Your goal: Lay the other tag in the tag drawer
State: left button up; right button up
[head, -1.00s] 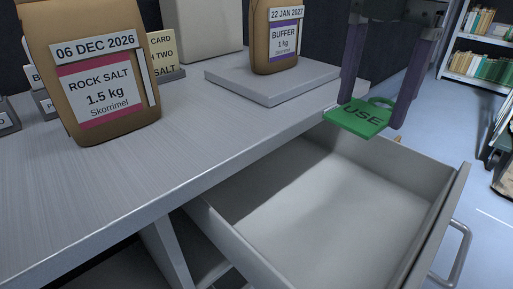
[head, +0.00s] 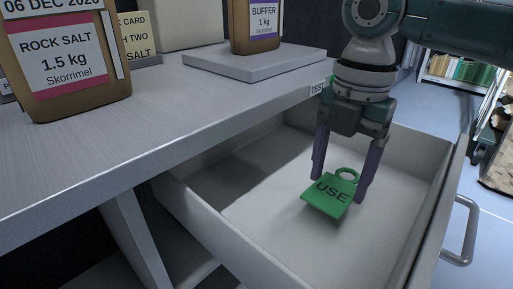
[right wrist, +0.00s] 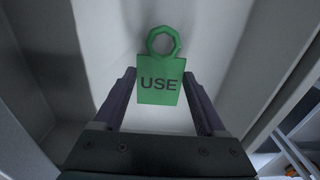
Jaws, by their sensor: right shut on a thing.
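A green tag (head: 325,198) marked "USE", with a ring at one end, is held by my right gripper (head: 339,187). The tag is tilted and inside the open tag drawer (head: 262,222), low over its pale floor; I cannot tell if it touches. In the right wrist view the tag (right wrist: 158,92) sits between the two purple fingers, its ring pointing away. The part of the drawer I see is otherwise empty. My left gripper is not in view.
The drawer handle (head: 470,230) is at right.

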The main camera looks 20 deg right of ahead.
aim_at(337, 187)
notch_tip(337, 187, down, 4)
jog(key=shift+r+b, duration=0.1)
jog(key=shift+b, duration=0.5)
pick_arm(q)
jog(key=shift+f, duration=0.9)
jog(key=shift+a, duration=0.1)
pick_arm(e)
jog(key=shift+f, duration=0.2)
jog(key=o, duration=1.3)
jog(key=shift+c, duration=0.2)
jog(key=shift+r, duration=0.1)
pick_arm(q)
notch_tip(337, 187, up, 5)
jog(key=p, duration=0.5)
pick_arm(e)
notch_tip(337, 187, up, 12)
jog(key=shift+d, duration=0.15)
jog(key=shift+r, duration=0.1)
